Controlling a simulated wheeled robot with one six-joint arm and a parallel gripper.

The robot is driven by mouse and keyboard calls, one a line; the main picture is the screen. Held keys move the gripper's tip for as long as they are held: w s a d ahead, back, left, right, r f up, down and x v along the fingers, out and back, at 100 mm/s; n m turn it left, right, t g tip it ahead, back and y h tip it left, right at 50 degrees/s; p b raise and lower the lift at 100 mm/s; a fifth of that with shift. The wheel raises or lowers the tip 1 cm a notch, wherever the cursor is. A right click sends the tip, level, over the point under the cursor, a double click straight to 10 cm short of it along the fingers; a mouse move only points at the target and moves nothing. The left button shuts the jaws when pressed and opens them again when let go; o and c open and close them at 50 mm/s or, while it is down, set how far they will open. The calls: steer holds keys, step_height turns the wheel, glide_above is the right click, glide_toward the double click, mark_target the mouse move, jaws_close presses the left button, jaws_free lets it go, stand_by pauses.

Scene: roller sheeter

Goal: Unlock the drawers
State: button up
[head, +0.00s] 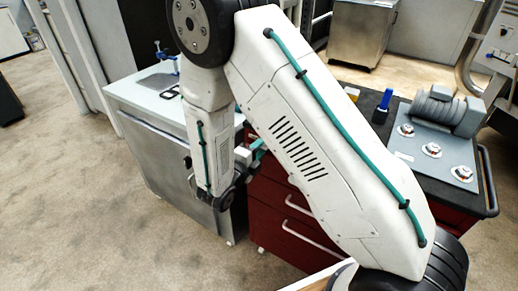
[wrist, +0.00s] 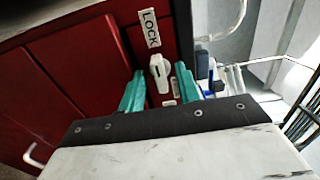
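The red drawer cabinet (head: 270,207) stands behind my arm, with pale bar handles on its front; it also fills the left of the wrist view (wrist: 85,65). A white lock knob (wrist: 160,70) sits on its red face, roughly lengthwise in line with the fingers. A white label reading LOCK (wrist: 150,28) is beyond the knob. My gripper (wrist: 161,86) is open, its teal fingertips on either side of the knob with visible gaps. In the head view my gripper (head: 256,153) is by the cabinet's upper left edge; the knob is hidden there.
A grey cabinet with a pale top (head: 170,150) stands left of the red one. The dark cabinet top holds a grey machine (head: 437,108), a panel with several round knobs (head: 430,150) and a blue bottle (head: 384,104). Carpet at the left is clear.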

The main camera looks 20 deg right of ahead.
steer(key=c, duration=0.7)
steer(key=shift+m, duration=0.3)
steer(key=m, duration=0.3)
steer(key=shift+m, duration=7.1)
